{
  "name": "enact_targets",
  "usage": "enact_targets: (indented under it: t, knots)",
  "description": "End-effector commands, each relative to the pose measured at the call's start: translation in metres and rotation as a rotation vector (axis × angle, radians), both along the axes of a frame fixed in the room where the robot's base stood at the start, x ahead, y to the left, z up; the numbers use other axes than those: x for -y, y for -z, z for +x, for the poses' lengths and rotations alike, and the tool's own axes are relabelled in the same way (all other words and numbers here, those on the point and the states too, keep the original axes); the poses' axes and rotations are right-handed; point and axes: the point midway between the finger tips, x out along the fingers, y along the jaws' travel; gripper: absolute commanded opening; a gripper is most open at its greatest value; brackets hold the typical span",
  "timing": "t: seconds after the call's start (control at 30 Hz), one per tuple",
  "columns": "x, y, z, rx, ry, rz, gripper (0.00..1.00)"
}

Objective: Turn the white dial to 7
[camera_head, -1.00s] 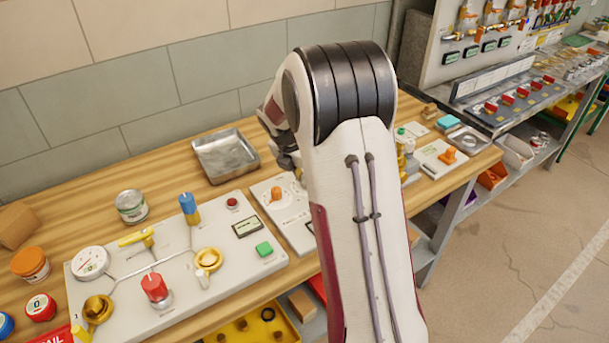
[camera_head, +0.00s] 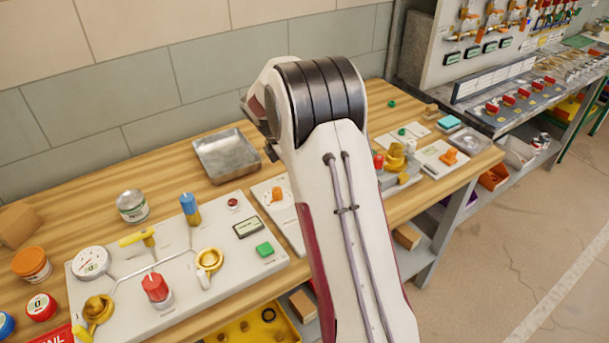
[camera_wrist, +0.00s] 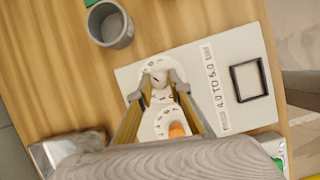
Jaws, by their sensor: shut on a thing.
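The white dial (camera_wrist: 158,78) sits on a pale panel (camera_wrist: 226,60), with printed marks around it on a white scale. My gripper (camera_wrist: 157,84) is shut on the dial's knob, with one finger on each side. The number the dial points to is too small to tell. In the head view my arm hides the white dial and my gripper, and only the left part of the panel (camera_head: 291,228) shows.
An orange knob (camera_wrist: 177,130) with its own scale stands close to the white dial on the same panel. The panel has a label reading about "4.0 TO 6.0" and a dark-framed window (camera_wrist: 249,80). A grey cup (camera_wrist: 110,25) and a metal tray (camera_head: 226,156) stand nearby.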

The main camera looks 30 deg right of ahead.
Motion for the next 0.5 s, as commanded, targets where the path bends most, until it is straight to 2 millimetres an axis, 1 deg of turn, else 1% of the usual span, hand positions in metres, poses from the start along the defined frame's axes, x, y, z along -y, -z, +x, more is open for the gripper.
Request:
enact_targets:
  t: [0.47,0.5]
  knots:
    - [0.0004,0.0025,-0.0011,-0.002,0.027,0.001,0.0]
    - [0.0004,0.0026,-0.0012,-0.003,0.027,0.001,0.21]
